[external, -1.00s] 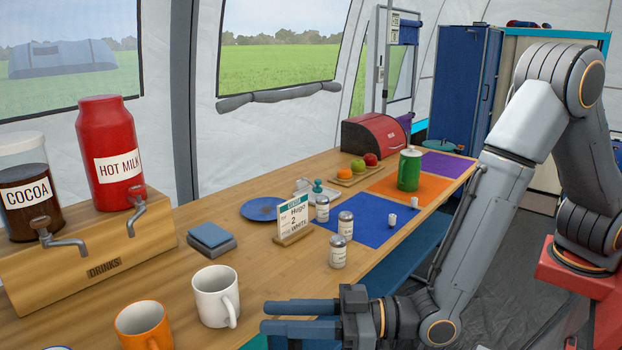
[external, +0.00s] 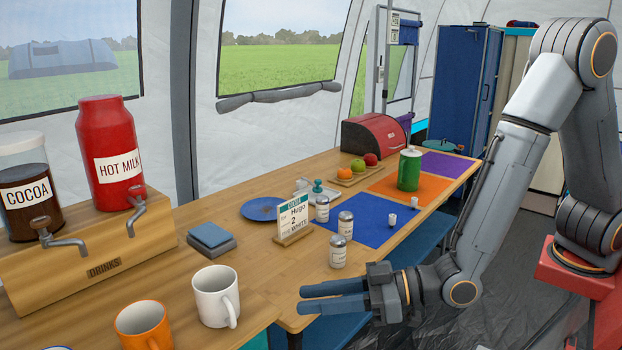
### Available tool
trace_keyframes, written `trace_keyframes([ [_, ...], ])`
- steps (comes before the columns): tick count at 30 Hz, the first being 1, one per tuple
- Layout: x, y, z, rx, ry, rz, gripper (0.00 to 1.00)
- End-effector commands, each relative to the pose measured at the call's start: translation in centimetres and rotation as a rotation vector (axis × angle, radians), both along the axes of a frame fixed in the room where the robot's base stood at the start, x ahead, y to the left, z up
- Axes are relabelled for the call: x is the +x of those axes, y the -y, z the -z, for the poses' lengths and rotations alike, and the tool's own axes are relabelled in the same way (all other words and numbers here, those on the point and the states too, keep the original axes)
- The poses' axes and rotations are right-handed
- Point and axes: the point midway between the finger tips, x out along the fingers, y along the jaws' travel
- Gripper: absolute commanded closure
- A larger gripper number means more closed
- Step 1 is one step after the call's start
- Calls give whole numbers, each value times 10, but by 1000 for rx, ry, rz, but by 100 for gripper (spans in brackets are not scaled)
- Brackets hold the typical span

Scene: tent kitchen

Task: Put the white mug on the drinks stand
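The white mug (external: 213,297) stands upright on the wooden table, its handle towards the right. The drinks stand (external: 90,263) is a wooden block labelled DRINKS at the left, bearing a cocoa dispenser (external: 26,200) and a red hot milk dispenser (external: 108,150), each with a tap. My gripper (external: 302,299) is to the right of the white mug, apart from it, near the table's front edge. Its fingers point left and are spread with a gap between them. Nothing shows between them.
An orange mug (external: 141,326) stands left of the white mug, close to it. Behind are a blue-grey block (external: 209,238), a blue plate (external: 262,208), an order card (external: 293,220) and several shakers (external: 338,250). Bare tabletop lies between the white mug and the card.

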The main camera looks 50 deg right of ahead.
Motion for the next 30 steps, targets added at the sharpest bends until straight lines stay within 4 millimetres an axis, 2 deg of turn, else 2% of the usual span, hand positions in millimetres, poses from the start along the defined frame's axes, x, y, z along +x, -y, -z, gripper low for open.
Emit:
trace_keyframes([
  [1,20,25,0,-31,-60,31,72],
  [4,44,74,11,-110,-201,71,72],
  [7,55,127,20,-183,-343,110,72],
  [11,51,203,30,-274,-533,164,72],
  [12,46,227,32,-301,-591,182,72],
  [14,35,263,33,-337,-681,209,72],
  [15,25,287,34,-362,-741,227,72],
  [17,7,322,35,-397,-833,255,72],
  [18,-7,345,34,-417,-894,274,72],
  [21,-43,393,30,-460,-1035,318,72],
  [25,-85,435,24,-496,-1179,360,72],
  [27,-101,448,21,-509,-1229,372,72],
  [30,-113,457,19,-518,-1270,382,72],
])
